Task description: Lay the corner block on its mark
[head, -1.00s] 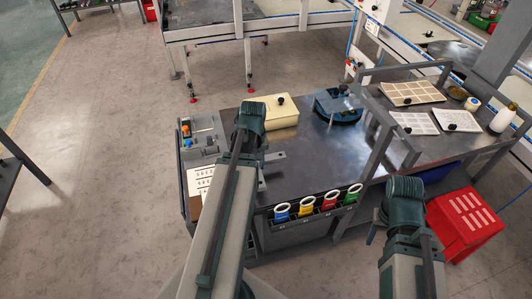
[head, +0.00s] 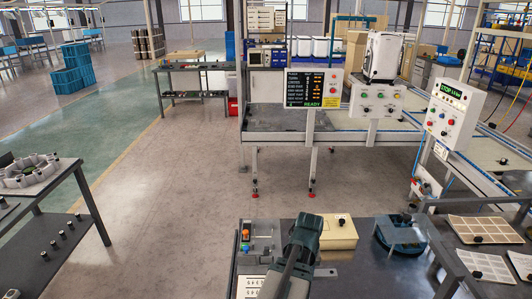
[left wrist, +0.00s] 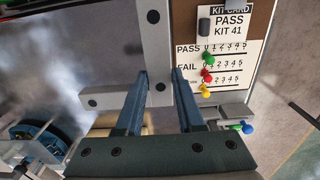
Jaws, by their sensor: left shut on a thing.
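The grey L-shaped corner block (left wrist: 153,45), with dark round holes, sits between the two blue fingers of my left gripper (left wrist: 160,88) in the left wrist view. The gripper is shut on it. In the head view my left gripper's wrist hides the fingers over the left part of the dark bench (head: 365,280); a bit of grey metal shows just right of it. The block's mark cannot be made out in either view. My right gripper is outside both views.
A kit card (left wrist: 232,45) reading PASS KIT 41, with coloured pins, lies beside the block. A cream box (head: 338,233), a blue round fixture (head: 400,236) and pale trays (head: 485,266) stand on the bench. A sign (head: 314,88) reads READY.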

